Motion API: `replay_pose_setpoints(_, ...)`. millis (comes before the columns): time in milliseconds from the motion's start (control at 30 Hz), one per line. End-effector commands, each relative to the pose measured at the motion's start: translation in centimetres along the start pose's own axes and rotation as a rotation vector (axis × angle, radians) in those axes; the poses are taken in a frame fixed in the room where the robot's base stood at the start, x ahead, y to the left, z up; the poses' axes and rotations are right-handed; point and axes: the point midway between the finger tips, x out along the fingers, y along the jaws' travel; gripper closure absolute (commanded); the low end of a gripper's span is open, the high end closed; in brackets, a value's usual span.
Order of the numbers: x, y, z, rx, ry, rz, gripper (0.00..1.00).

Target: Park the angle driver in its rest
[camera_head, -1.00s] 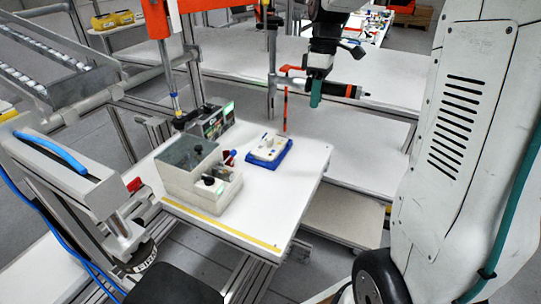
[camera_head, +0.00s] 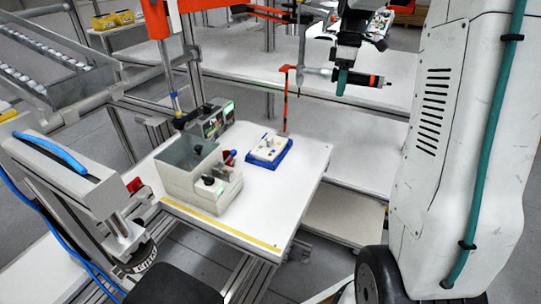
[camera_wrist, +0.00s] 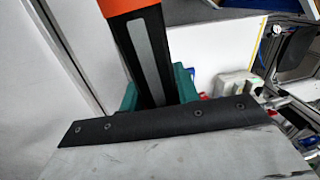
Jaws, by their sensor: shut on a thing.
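The angle driver (camera_head: 362,80) is held roughly level in the head view, its black and orange end to the right and its grey neck and thin upright head to the left. My gripper (camera_head: 342,82), with teal fingers, is shut around its black body. In the wrist view the black and orange body (camera_wrist: 147,55) passes between the teal fingers (camera_wrist: 157,90). A red post with a bent top (camera_head: 286,97) stands by the table's back right edge; it may be the rest. The driver's head is close to it in the picture; whether they touch is unclear.
A white worktable (camera_head: 280,205) carries a grey bin (camera_head: 190,165) and a blue tray with a white part (camera_head: 268,150). Long white benches (camera_head: 370,130) lie behind. An orange frame (camera_head: 158,18) hangs at upper left. The table's right front is clear.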

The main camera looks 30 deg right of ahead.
Motion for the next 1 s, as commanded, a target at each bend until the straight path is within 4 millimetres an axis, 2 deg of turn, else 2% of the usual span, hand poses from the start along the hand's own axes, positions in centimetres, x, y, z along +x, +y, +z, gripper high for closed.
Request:
replay_pose_setpoints(500,-0.1,0.3,-0.1,0.000,0.000,0.000,1.00)
replay_pose_setpoints(1000,-0.7,4.7,-3.0,-0.001,0.000,0.001,1.00)
